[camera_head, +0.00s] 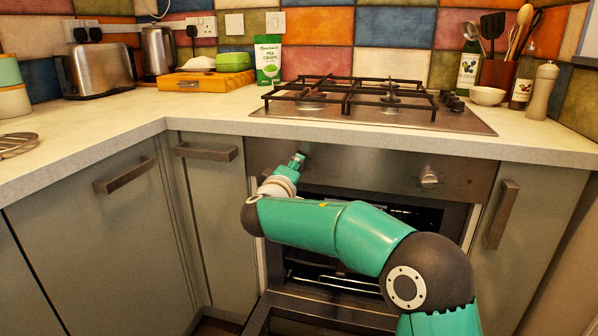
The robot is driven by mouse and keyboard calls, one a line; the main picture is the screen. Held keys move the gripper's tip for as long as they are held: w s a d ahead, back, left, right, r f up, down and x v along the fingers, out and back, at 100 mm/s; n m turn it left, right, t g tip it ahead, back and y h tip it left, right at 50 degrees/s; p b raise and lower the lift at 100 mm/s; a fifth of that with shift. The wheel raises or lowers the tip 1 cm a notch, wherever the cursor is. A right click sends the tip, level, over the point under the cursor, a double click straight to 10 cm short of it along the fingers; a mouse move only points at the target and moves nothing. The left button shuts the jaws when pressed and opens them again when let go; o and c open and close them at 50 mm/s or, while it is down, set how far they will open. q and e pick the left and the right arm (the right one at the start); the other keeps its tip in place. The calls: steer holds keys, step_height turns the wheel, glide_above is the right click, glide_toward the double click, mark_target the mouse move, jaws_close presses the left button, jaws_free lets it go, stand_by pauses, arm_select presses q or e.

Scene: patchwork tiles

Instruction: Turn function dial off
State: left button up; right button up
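The oven's metal control panel (365,168) runs below the hob. One round dial (428,176) shows at the panel's right end, with nothing touching it. My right arm comes in from the lower right and bends left across the oven front. Its wrist end (297,160) is at the panel's left part. The fingers there are too small and covered to make out, and any dial behind them is hidden. I cannot tell whether the gripper touches anything. My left gripper is not in view.
The oven door (330,316) is folded down, and a wire rack (335,284) shows inside. The hob (375,108) sits on the counter above. Cupboard handles (501,214) stick out on both sides. A toaster, kettle and utensils stand at the back.

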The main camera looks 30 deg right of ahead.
steer(key=n, duration=0.2)
steer(key=n+p, duration=0.1)
steer(key=n, duration=0.1)
steer(key=shift+w+a+n, duration=0.2)
steer(key=shift+a+n, duration=0.1)
steer(key=shift+a, duration=0.1)
steer(key=m+p, duration=0.7)
steer(key=m, duration=0.4)
steer(key=m+p, duration=0.8)
steer(key=m, duration=0.4)
steer(key=f+m+h+p, duration=0.1)
steer(key=m+p, duration=0.7)
steer(key=m, duration=0.3)
steer(key=shift+s+d+m+t, duration=0.1)
steer(key=shift+s+m+t, duration=0.05)
steer(key=shift+m+t, duration=0.15)
steer(key=o, duration=1.1)
steer(key=shift+r, duration=0.15)
